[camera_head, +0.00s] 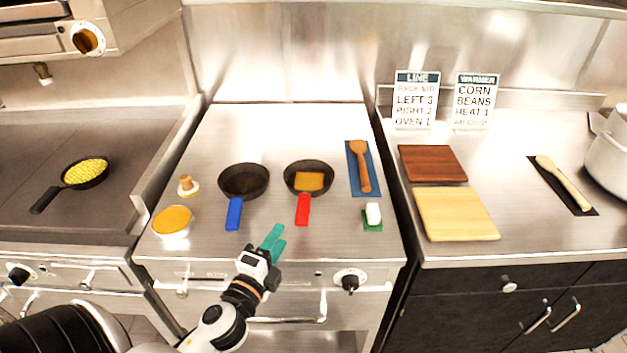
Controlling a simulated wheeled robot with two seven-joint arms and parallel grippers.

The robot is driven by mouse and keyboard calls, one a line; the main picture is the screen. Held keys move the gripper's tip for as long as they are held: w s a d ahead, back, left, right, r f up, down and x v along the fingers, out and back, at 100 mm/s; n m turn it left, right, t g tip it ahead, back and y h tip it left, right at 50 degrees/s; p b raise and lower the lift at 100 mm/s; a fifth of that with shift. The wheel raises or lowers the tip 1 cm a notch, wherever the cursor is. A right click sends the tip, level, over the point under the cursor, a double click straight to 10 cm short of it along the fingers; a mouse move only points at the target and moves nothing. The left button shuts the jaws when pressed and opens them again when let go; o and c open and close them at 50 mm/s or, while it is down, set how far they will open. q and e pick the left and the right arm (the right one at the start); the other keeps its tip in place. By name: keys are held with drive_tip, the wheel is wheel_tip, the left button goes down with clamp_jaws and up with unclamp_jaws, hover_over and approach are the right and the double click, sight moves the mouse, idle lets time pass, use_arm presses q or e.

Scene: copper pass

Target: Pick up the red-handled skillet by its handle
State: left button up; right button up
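The red-handled skillet (308,180) sits on the steel counter in the head view, dark, with something yellow-orange in its pan. Its red handle (303,210) points toward me. My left gripper (273,238), with teal fingers, is at the counter's front edge, left of and nearer than the red handle, apart from it. The fingers look close together, and I cannot tell whether a gap lies between them. I see nothing held in them. My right gripper is not in view.
A blue-handled skillet (243,182) stands just left of the red-handled one. A wooden spoon (360,165) on a blue mat and a white block (373,213) on a green pad lie to the right. A yellow-filled bowl (172,222) is at the left.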

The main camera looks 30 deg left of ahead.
sight(301, 205)
use_arm(q)
drive_tip(key=w, duration=0.1)
drive_tip(key=w+p, duration=0.1)
drive_tip(key=shift+w+a+r, duration=0.2)
drive_tip(key=shift+w+r, duration=0.1)
drive_tip(key=shift+w, duration=0.1)
drive_tip(key=w+p, duration=0.1)
drive_tip(key=w, duration=0.1)
drive_tip(key=shift+w+a, duration=0.15)
drive_tip(key=shift+w, duration=0.25)
drive_tip(key=w, duration=0.2)
drive_tip(key=w+p, duration=0.1)
drive_tip(key=w, duration=0.2)
drive_tip(key=shift+a+f, duration=0.15)
drive_tip(key=shift+w+a+f, duration=0.1)
drive_tip(key=shift+w+f, duration=0.05)
drive_tip(key=shift+w, duration=0.2)
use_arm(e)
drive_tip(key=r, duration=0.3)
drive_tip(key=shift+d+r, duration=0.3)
use_arm(q)
drive_tip(key=shift+s, duration=0.1)
drive_tip(key=shift+c, duration=0.2)
clamp_jaws()
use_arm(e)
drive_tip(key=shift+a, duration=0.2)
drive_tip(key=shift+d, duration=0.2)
